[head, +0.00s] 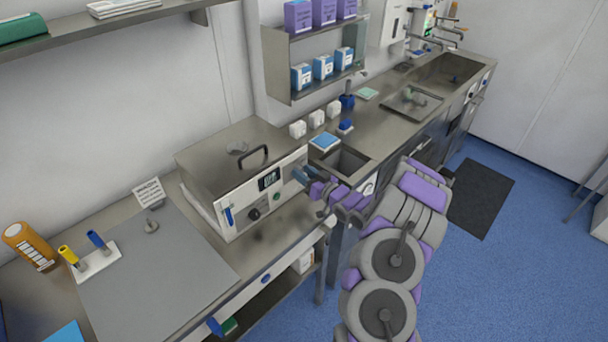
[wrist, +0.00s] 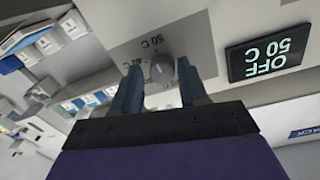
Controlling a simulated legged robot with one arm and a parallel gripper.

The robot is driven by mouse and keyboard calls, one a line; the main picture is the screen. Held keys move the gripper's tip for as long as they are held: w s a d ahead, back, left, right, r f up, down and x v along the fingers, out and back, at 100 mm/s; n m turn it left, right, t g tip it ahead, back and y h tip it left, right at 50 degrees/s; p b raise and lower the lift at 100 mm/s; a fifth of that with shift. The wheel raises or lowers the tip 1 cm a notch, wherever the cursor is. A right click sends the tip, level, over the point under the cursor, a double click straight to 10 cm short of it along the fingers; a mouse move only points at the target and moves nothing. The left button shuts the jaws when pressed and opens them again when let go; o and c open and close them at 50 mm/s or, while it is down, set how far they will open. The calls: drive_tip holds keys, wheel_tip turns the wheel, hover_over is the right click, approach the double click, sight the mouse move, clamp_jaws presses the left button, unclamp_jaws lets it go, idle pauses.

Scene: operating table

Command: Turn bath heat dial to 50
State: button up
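The heat bath (head: 225,160) is a steel box with a lid handle and a pale front panel on the bench. Its display (head: 269,179) also shows in the wrist view (wrist: 268,53), upside down, reading "OFF" and "50 C". In the wrist view a grey round dial (wrist: 162,69) sits beside the display, near a printed "50 C" label. My gripper (head: 304,175) is at the right end of the panel and hides the dial in the head view. In the wrist view my gripper (wrist: 159,76) has its blue-grey fingers apart, one on each side of the dial, with small gaps visible.
A black knob (head: 253,214), a green button (head: 277,197) and a blue lever (head: 228,216) are elsewhere on the panel. A sink (head: 345,162) lies right of the bath. A shelf (head: 318,88) with boxes hangs above. A grey mat (head: 150,265) lies at left.

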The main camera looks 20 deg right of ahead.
drive_tip(key=shift+o, duration=1)
drive_tip(key=shift+f, duration=0.1)
drive_tip(key=shift+s, duration=0.15)
drive_tip(key=p+v, duration=0.1)
drive_tip(key=v, duration=1.6)
drive_tip(key=shift+d+p, duration=0.15)
drive_tip(key=shift+p, duration=0.2)
drive_tip(key=shift+f, duration=0.1)
